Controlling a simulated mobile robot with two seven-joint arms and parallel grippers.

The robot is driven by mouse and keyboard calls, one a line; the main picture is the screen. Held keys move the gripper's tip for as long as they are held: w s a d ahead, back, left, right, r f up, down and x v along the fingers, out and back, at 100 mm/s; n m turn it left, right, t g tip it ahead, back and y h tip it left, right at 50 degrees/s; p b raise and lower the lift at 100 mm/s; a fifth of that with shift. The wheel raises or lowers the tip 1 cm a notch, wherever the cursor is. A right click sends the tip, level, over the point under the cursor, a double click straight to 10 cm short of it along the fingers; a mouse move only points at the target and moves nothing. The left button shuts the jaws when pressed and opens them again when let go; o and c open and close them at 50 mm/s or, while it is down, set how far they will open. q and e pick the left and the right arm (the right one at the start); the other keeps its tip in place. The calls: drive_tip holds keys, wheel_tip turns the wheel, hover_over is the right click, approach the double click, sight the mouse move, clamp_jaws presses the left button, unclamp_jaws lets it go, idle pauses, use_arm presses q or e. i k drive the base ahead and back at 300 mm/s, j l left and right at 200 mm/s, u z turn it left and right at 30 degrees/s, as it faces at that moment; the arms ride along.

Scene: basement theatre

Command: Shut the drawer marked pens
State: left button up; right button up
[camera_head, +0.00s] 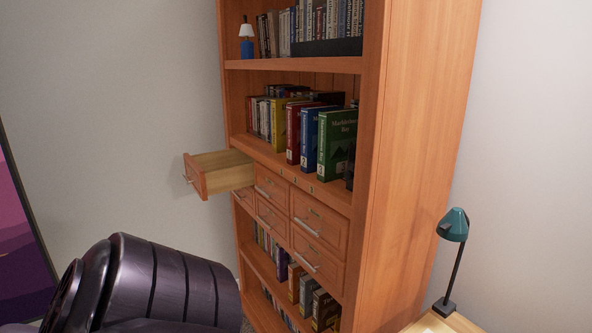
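A wooden bookcase (403,150) stands ahead with a block of small drawers at its middle. One upper drawer (222,171), at the left end of the block, is pulled out and sticks out to the left, its front (195,178) and handle facing left. The other drawers, such as the upper right one (320,222), are shut. I cannot read any label, so I cannot tell which drawer is marked pens. A dark part of my own arm fills the lower left, below and apart from the open drawer. Neither gripper's fingers are in view.
Books (337,143) fill the shelves above and below the drawers. A teal desk lamp (454,226) stands on a wooden table (440,322) at lower right. Space left of the open drawer is clear up to a purple picture (20,240).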

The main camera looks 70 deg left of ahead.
sight(213, 173)
drive_tip(key=u, duration=2.6)
